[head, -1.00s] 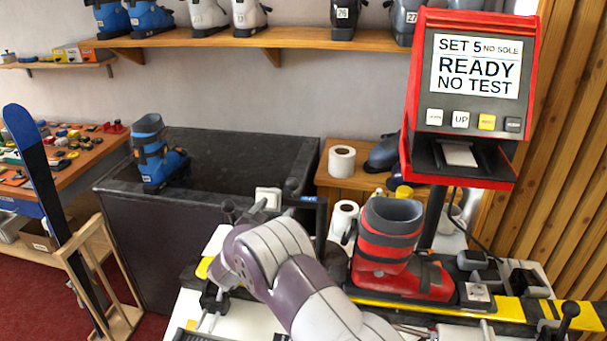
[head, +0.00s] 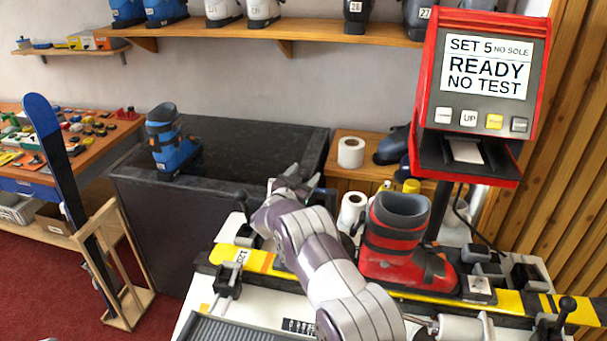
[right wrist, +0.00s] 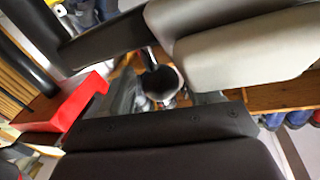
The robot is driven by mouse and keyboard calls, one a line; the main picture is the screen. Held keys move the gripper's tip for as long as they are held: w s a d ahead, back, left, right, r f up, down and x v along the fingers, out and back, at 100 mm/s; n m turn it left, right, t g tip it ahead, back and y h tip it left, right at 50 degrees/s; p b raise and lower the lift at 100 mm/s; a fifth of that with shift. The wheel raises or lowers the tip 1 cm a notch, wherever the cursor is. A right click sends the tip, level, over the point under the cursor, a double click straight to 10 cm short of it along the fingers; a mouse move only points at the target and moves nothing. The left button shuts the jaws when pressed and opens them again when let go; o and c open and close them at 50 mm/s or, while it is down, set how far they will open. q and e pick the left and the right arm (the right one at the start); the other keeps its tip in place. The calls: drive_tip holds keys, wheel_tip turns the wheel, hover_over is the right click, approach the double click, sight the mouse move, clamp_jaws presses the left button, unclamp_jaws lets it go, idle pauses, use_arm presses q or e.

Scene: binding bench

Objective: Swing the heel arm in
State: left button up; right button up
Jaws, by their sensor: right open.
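A red and black ski boot (head: 398,240) stands upright on the yellow and black rail of the bench, toe to the right. A black-knobbed lever (head: 242,202) stands behind the left end of the rail; I cannot tell if it is the heel arm. My right gripper (head: 296,182) is raised over the back of the bench, left of the boot. In the right wrist view its open jaws (right wrist: 165,85) have a dark round knob (right wrist: 160,82) on a rod showing between them; I cannot tell if it touches. My left gripper is out of view.
A red console (head: 478,95) reading "SET 5 NO SOLE, READY, NO TEST" stands behind the boot at right. A dark bin (head: 235,140) with a blue boot (head: 170,142) on it is at back left. Paper rolls (head: 351,152) stand behind the bench. A ski (head: 60,170) leans at left.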

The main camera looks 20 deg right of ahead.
clamp_jaws()
drive_tip(key=shift+s+a+f+n+t+y+b, duration=0.2)
drive_tip(key=shift+s+n+t+y+b, duration=0.25)
drive_tip(key=shift+n+t+y+b, duration=0.35)
drive_tip(key=s+n+t+y+b, duration=0.1)
drive_tip(key=y+b, duration=0.1)
drive_tip(key=s+n+t+y+b, duration=0.1)
drive_tip(key=n+y+b, duration=0.1)
drive_tip(key=y+b, duration=0.1)
drive_tip(key=s+a+n+t+y+b, duration=0.1)
drive_tip(key=n+y+b, duration=0.1)
drive_tip(key=b, duration=0.1)
drive_tip(key=shift+s+f+t, duration=0.1)
drive_tip(key=shift+s+t, duration=0.3)
drive_tip(key=shift+s+r+n+t+y+b, duration=0.15)
drive_tip(key=shift+s+n+y+b, duration=0.35)
drive_tip(key=shift+y, duration=0.45)
drive_tip(key=shift+s+r+n+t+y+b, duration=0.2)
drive_tip(key=shift+n+y+b, duration=0.35)
drive_tip(key=shift+y, duration=0.4)
drive_tip(key=shift+f, duration=0.1)
unclamp_jaws()
